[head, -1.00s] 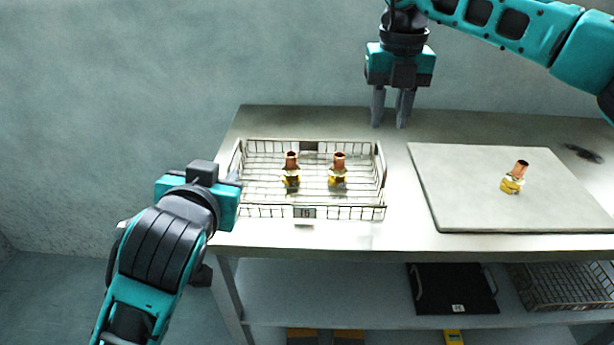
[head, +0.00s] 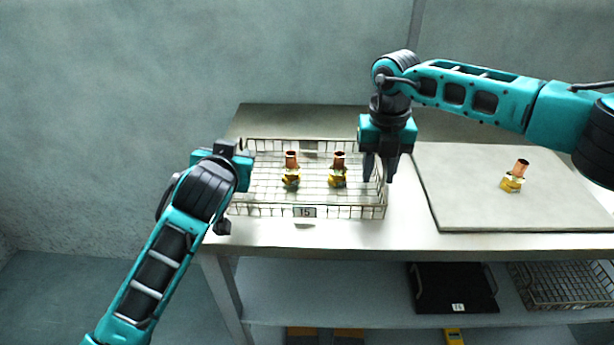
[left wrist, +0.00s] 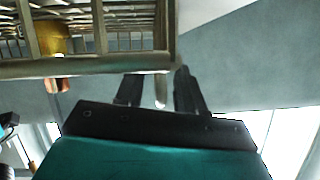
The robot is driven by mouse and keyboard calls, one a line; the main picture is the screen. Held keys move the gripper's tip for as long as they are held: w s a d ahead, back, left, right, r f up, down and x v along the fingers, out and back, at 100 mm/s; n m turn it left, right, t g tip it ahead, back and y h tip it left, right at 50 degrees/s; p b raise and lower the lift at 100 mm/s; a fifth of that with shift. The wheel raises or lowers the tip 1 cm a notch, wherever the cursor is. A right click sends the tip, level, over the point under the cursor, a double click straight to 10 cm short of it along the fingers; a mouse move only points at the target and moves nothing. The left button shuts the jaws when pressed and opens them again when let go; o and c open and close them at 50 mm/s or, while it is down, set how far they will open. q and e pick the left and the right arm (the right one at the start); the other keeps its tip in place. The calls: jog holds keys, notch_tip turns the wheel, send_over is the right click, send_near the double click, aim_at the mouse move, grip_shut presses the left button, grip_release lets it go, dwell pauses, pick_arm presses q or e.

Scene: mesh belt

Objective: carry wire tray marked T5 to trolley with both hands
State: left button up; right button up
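The wire tray (head: 345,212) stands on the table with a small tag on its front wall that seems to read T5. Two copper-and-brass fittings (head: 291,170) (head: 338,170) stand upright inside it. My right gripper (head: 380,178) is open at the tray's right side wall, its fingers apart near the rim. My left gripper is at the tray's left side, its fingers mostly hidden by its wrist in the head view. In the left wrist view the left gripper (left wrist: 158,82) is open, fingers apart close to the tray's rim (left wrist: 90,66). No separate trolley is identifiable.
A grey board (head: 470,215) with one fitting (head: 515,175) lies on the table (head: 330,240) right of the tray. The lower shelf (head: 330,290) holds a black tray (head: 450,285) and another wire tray (head: 565,285). The wall is behind the table.

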pick_arm(q)
jog(key=shift+c, duration=0.3)
pick_arm(e)
jog(key=shift+c, duration=0.3)
pick_arm(q)
jog(key=c, duration=0.6)
pick_arm(e)
jog(key=c, duration=0.6)
pick_arm(q)
grip_shut()
jog(key=shift+r, duration=0.15)
